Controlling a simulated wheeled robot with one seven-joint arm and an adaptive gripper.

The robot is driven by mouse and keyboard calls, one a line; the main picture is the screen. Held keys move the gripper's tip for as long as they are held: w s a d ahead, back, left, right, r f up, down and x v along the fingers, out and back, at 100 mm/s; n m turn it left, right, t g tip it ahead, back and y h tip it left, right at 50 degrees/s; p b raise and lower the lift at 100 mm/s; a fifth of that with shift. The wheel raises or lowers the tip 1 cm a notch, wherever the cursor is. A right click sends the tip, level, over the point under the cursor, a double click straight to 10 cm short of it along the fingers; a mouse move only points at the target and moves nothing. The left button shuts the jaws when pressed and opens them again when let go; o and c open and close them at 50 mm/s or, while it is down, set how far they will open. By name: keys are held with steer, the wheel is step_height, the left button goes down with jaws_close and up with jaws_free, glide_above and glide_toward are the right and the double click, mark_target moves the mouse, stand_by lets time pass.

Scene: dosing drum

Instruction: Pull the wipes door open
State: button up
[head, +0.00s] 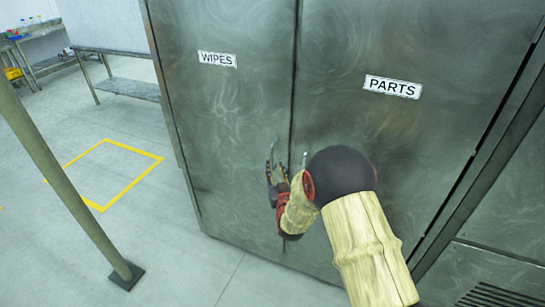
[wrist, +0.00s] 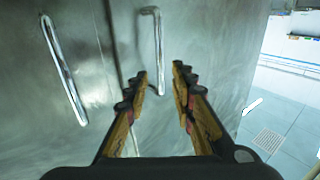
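The wipes door (head: 225,110) is a grey metal panel with a WIPES label, and it stands shut beside the parts door (head: 400,140). In the wrist view, the bar handle (wrist: 156,40) on the side toward the open room appears to be the wipes handle. My gripper (wrist: 160,76) is open, with the end of that handle showing between its fingertips. I cannot tell whether they touch. In the head view, my gripper (head: 274,168) is at the wipes door near the seam and hides most of the handle. The other handle (wrist: 63,70) is apart from my fingers.
A metal bench (head: 125,85) stands beyond the cabinet's left side. A slanting post (head: 65,185) rises from the floor at the left. Floor with a yellow marked square (head: 127,144) lies clear to the left of the doors.

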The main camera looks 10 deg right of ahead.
mark_target(272, 158)
steer(key=w, duration=0.7)
steer(key=shift+w+d+b, duration=0.1)
steer(key=shift+w+b, duration=0.1)
steer(key=shift+b, duration=0.15)
jaws_close()
stand_by(0.6)
